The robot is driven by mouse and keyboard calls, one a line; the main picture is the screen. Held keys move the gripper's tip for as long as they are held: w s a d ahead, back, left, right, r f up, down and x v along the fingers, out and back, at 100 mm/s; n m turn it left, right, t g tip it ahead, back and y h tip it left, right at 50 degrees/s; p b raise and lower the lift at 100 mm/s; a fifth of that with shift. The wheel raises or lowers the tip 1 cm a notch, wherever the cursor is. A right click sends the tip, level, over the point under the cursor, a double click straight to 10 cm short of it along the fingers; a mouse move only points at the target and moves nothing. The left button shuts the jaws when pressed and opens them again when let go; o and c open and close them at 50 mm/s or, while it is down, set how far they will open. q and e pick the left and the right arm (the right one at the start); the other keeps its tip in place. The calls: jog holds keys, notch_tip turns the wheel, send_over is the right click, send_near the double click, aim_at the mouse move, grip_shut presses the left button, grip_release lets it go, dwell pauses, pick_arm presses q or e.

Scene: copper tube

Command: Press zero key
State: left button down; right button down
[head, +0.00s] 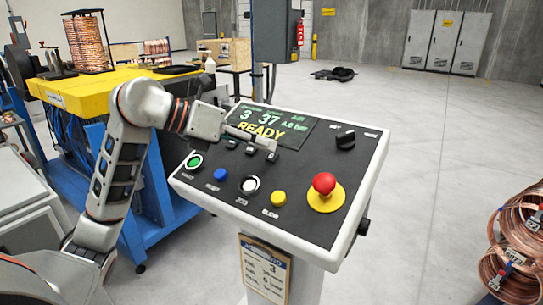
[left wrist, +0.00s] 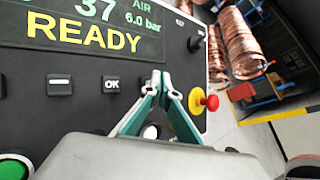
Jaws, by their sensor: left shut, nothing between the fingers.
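The control panel (head: 300,190) has a lit display (head: 268,128) reading READY, with a row of small dark keys below it. In the left wrist view, one key reads OK (left wrist: 111,86). The key to its left (left wrist: 59,86) has a small pale mark that I cannot read as zero, and another key is cut off at the left edge. My left gripper (head: 272,146) is shut and empty, its tips over the right end of the key row. In the left wrist view its closed fingertips (left wrist: 160,76) are right of the OK key. I cannot tell whether they touch the panel. My right gripper is out of view.
Along the panel's front are a green button (head: 194,161), blue button (head: 220,175), white button (head: 250,184), yellow button (head: 279,199) and red mushroom button (head: 324,183). A black knob (head: 346,140) is at upper right. Copper coils (head: 518,245) stand at far right.

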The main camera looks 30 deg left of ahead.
pick_arm(q)
jog(key=shift+w+f, duration=0.2)
jog(key=shift+f, duration=0.2)
jog(key=shift+w+f+b, duration=0.15)
jog(key=shift+f+b, duration=0.35)
jog(key=shift+b, duration=0.05)
dwell(0.9)
jog(key=shift+r, duration=0.1)
jog(key=shift+s+r+p, duration=0.35)
jog(key=shift+r+p, duration=0.15)
jog(key=shift+r, duration=0.3)
jog(key=shift+s+r+p, duration=0.35)
jog(key=shift+r+p, duration=0.2)
jog(key=shift+r, duration=0.35)
jog(key=r, duration=0.1)
jog(key=s+r+p, duration=0.1)
jog(key=shift+s+a+r, duration=0.1)
jog(key=shift+s+r, duration=0.1)
jog(key=shift+r, duration=0.2)
